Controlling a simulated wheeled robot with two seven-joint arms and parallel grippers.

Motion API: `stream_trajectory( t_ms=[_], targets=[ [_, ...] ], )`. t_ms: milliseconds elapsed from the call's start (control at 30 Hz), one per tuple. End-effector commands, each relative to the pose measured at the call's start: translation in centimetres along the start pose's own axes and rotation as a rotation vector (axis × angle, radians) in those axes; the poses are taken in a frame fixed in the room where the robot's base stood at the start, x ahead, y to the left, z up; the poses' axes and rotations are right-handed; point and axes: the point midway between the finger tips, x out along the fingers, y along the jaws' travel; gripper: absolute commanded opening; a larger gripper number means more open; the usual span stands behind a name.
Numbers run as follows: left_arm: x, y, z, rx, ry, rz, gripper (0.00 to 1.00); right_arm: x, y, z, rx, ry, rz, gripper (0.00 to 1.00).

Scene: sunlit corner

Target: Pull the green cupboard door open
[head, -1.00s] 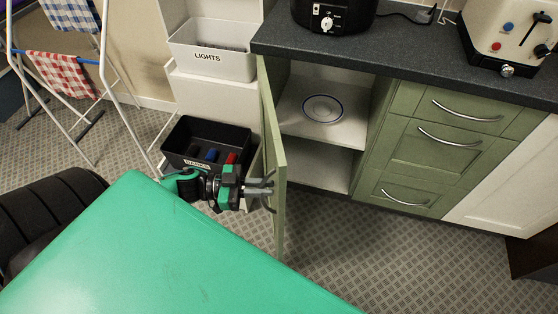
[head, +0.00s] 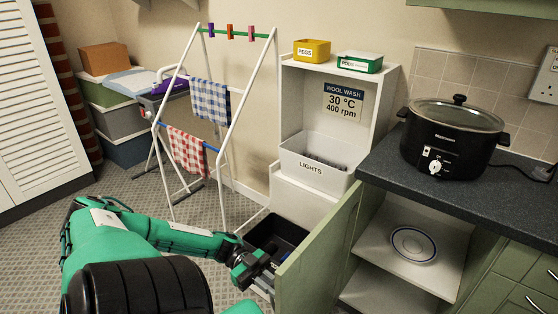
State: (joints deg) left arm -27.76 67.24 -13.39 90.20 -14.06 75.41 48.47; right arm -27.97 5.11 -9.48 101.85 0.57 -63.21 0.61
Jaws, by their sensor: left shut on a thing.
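The green cupboard door (head: 318,255) stands wide open, swung out from the cupboard under the dark worktop. Its outer face is turned to the left, and the shelves inside show. My left gripper (head: 276,268) is at the outer side of the door, near its free edge, and is shut on the door handle. The handle itself is mostly hidden by the gripper and the door. My right gripper is not in the view.
A plate (head: 414,244) lies on the cupboard shelf. A black slow cooker (head: 450,150) stands on the worktop (head: 400,170). A white LIGHTS bin (head: 312,168) and a black bin (head: 277,236) are left of the door. A clothes airer (head: 232,125) stands further left.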

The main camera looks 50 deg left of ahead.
Motion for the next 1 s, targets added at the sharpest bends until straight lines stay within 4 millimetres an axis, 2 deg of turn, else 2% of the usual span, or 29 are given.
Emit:
stream_trajectory(
  t_ms=[333, 367, 400, 733, 867, 1000],
  targets=[
    [-0.1, 0.0, 0.1, -0.002, -0.003, -0.001, 0.0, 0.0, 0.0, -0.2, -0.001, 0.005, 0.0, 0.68],
    [-0.1, 0.0, 0.1, -0.002, -0.003, -0.001, 0.16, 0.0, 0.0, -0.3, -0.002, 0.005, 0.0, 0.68],
    [-0.1, 0.0, 0.1, -0.002, -0.003, -0.001, 0.2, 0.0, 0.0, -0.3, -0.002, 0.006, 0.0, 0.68],
    [-0.4, 0.0, 0.1, -0.001, -0.002, -0.001, 0.2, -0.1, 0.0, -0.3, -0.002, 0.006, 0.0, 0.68],
    [-2.0, 0.0, 0.2, -0.003, -0.005, -0.002, 0.2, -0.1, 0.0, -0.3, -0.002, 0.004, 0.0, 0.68],
    [-5.0, 0.0, 0.3, -0.003, -0.006, -0.003, 0.2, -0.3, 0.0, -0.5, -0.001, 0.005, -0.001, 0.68]
  ],
)
